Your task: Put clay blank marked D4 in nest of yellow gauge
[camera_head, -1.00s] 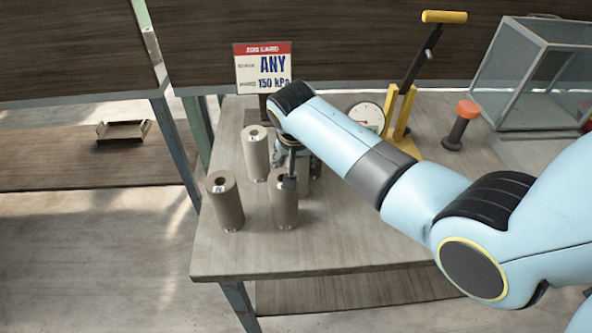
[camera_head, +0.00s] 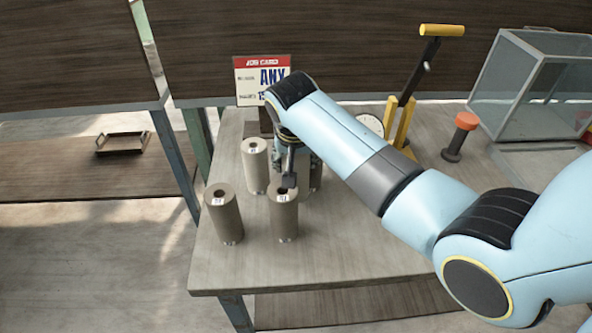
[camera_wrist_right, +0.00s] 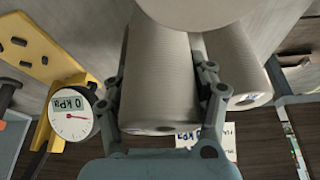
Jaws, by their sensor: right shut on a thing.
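My right gripper (camera_head: 292,182) is shut on a clay blank, which shows between its fingers in the right wrist view (camera_wrist_right: 160,85). In the head view this blank is mostly hidden behind the gripper. Its mark cannot be read. Three other blanks stand close by: a pale one (camera_head: 255,166) behind left, a brown one (camera_head: 224,216) at left and a brown one (camera_head: 284,219) in front. Their labels are too small to read. The yellow gauge (camera_head: 399,128) stands to the right, with a dial (camera_wrist_right: 75,116) marked 0 kPa. Its nest is not clearly visible. My left gripper is out of view.
A job card (camera_head: 262,80) stands at the back. A stamp-like tool with an orange knob (camera_head: 466,121) and a clear-sided box (camera_head: 530,85) are at right. The table's front right is clear. A small tray (camera_head: 122,143) lies beyond the table at left.

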